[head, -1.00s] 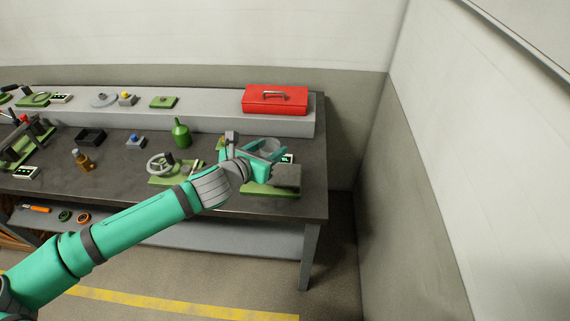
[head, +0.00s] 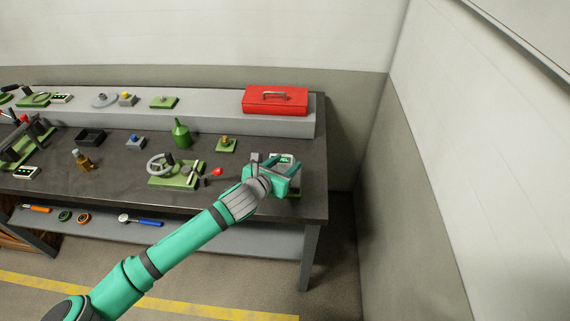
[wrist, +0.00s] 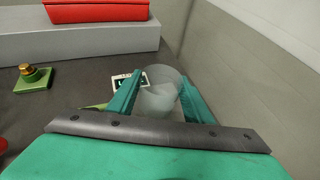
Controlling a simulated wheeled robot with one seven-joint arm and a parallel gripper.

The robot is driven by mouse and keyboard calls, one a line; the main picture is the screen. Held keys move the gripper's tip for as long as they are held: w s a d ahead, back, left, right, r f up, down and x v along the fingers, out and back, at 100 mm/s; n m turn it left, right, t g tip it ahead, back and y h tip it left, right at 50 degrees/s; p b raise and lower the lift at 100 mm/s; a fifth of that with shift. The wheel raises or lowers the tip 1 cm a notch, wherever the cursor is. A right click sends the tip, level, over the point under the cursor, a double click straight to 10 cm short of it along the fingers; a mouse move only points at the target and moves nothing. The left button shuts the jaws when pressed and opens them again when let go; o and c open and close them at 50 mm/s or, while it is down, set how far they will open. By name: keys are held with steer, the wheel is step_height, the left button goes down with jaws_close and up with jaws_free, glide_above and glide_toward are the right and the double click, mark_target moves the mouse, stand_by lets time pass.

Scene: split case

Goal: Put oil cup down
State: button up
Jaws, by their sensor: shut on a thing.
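A translucent pale cup (wrist: 158,98), which I take as the oil cup, stands between my two teal fingers in the wrist view. My gripper (wrist: 161,78) is shut on it, one finger on each side. In the head view my gripper (head: 275,161) is over the right end of the dark workbench (head: 225,202). There the cup is mostly hidden by my gripper and hard to make out. I cannot tell whether its bottom touches the surface below.
A small display (head: 284,158) lies just behind my gripper. A red toolbox (head: 275,100) sits on the raised grey shelf. The wall is close on the right.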

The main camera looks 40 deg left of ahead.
steer(key=shift+f, duration=0.1)
steer(key=o, duration=1)
steer(key=shift+o, duration=0.2)
steer(key=shift+s, duration=0.1)
steer(key=v, duration=1.2)
